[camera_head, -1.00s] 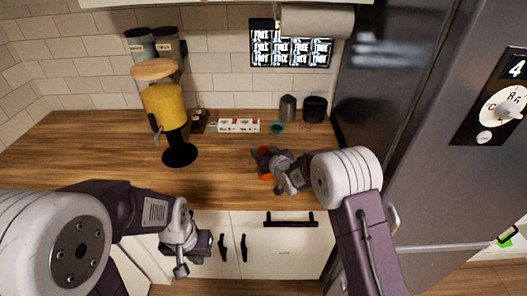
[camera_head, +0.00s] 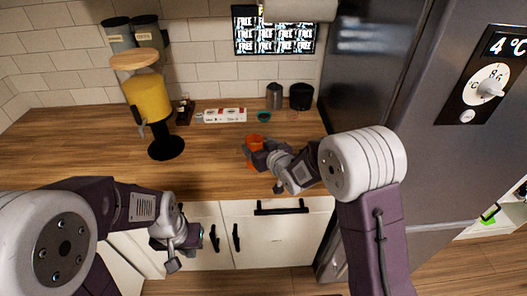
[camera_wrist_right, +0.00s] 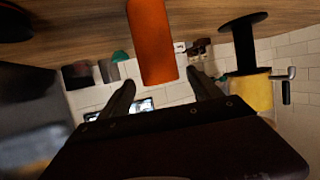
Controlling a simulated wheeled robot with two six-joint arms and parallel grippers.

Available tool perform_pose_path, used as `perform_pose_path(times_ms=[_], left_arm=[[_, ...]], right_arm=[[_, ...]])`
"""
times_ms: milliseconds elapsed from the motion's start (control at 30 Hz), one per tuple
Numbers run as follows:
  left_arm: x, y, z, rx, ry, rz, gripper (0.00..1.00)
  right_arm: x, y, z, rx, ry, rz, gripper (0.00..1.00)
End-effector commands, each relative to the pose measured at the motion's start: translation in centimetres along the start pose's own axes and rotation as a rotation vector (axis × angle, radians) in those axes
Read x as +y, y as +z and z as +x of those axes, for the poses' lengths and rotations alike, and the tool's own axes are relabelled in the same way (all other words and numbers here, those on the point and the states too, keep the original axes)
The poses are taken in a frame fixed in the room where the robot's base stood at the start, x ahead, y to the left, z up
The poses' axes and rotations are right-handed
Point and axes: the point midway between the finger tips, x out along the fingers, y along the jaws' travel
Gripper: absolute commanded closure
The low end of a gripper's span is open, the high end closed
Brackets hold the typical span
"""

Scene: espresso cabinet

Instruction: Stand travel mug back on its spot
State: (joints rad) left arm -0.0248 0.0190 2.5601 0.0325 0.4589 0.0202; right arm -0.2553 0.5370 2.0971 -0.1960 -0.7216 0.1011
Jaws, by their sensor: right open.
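The orange travel mug (camera_head: 255,140) stands upright on the wooden counter, partly hidden by my right gripper (camera_head: 257,158). In the right wrist view, which is upside down, the mug (camera_wrist_right: 153,42) is a plain orange cylinder. My right gripper (camera_wrist_right: 160,88) is open, with one finger to each side of the mug's end in the picture and gaps on both sides. I cannot tell how deep the mug is between the fingers. My left gripper (camera_head: 174,254) hangs low in front of the cabinet doors, away from the mug; its jaw opening is unclear.
A yellow drink dispenser (camera_head: 150,98) on a black base stands left on the counter. The fridge (camera_head: 400,120) bounds the right side.

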Motion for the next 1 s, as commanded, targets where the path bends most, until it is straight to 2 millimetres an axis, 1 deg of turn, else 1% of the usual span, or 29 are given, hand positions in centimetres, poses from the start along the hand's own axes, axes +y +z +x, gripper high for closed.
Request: perform_pose_path(times_ms=[33, 100, 233, 367, 567, 633, 667, 733, 767, 800, 833, 867, 900, 967, 1000], left_arm=[[0.0, 0.0, 0.3, 0.0, 0.0, 0.0, 1.0], [0.0, 0.1, 0.5, 0.0, 0.0, 0.0, 1.0], [0.0, 0.1, 0.6, 0.0, 0.0, 0.0, 1.0], [0.0, 0.1, 0.6, 0.0, 0.0, 0.0, 1.0], [0.0, 0.1, 0.6, 0.0, 0.0, 0.0, 1.0], [0.0, 0.1, 0.6, 0.0, 0.0, 0.0, 1.0], [0.0, 0.1, 0.6, 0.0, 0.0, 0.0, 1.0], [0.0, 0.1, 0.6, 0.0, 0.0, 0.0, 1.0], [0.0, 0.1, 0.6, 0.0, 0.0, 0.0, 1.0], [0.0, 0.1, 0.6, 0.0, 0.0, 0.0, 1.0], [0.0, 0.1, 0.6, 0.0, 0.0, 0.0, 1.0], [0.0, 0.1, 0.6, 0.0, 0.0, 0.0, 1.0], [0.0, 0.1, 0.6, 0.0, 0.0, 0.0, 1.0], [0.0, 0.1, 0.6, 0.0, 0.0, 0.0, 1.0], [0.0, 0.1, 0.6, 0.0, 0.0, 0.0, 1.0]], right_arm=[[0.1, 0.0, -1.1, 0.002, 0.001, 0.0, 0.26], [0.1, 0.1, -2.4, 0.001, 0.002, 0.001, 0.26], [0.0, 0.0, -4.2, 0.0, 0.0, -0.001, 0.26], [0.0, 0.0, -4.9, 0.0, 0.0, 0.0, 0.26], [0.0, 0.0, -4.9, 0.0, 0.0, 0.0, 0.26], [0.3, 0.3, -5.1, -0.016, 0.008, 0.002, 0.26], [0.7, 0.9, -5.4, -0.043, 0.021, 0.007, 0.26], [2.6, 3.8, -7.1, -0.174, 0.079, 0.033, 0.26], [3.6, 5.6, -8.4, -0.257, 0.112, 0.052, 0.26], [4.7, 8.3, -10.6, -0.379, 0.154, 0.084, 0.26], [5.4, 10.3, -12.5, -0.472, 0.182, 0.112, 0.26], [5.7, 12.2, -14.5, -0.564, 0.205, 0.142, 0.26], [5.9, 14.5, -17.3, -0.68, 0.229, 0.183, 0.26], [5.5, 17.2, -21.2, -0.832, 0.25, 0.243, 0.26], [5.0, 18.5, -23.5, -0.916, 0.257, 0.28, 0.26]])
